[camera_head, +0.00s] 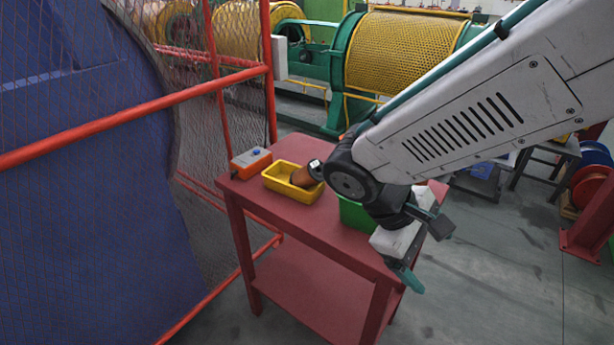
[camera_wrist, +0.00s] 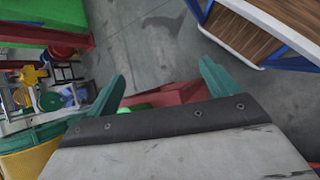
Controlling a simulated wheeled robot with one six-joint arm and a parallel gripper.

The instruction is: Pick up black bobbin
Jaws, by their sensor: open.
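A bobbin (camera_head: 303,177) with a copper-brown body and a dark end lies tilted in a yellow bin (camera_head: 279,187) on the red table, in the head view. My arm hides part of its right side. I cannot tell whether it is the black bobbin; no fully black bobbin shows. My gripper (camera_head: 428,254) is open and empty beyond the table's right edge, to the right of and apart from the yellow bin. Its green fingers stand apart in the wrist view (camera_wrist: 162,76), with floor and a bit of red table between them.
A green bin (camera_head: 355,214) stands on the red table (camera_head: 259,205), partly behind my arm. An orange box with a blue button (camera_head: 250,162) sits at the table's left corner. A red-framed mesh fence (camera_head: 130,110) stands close at left.

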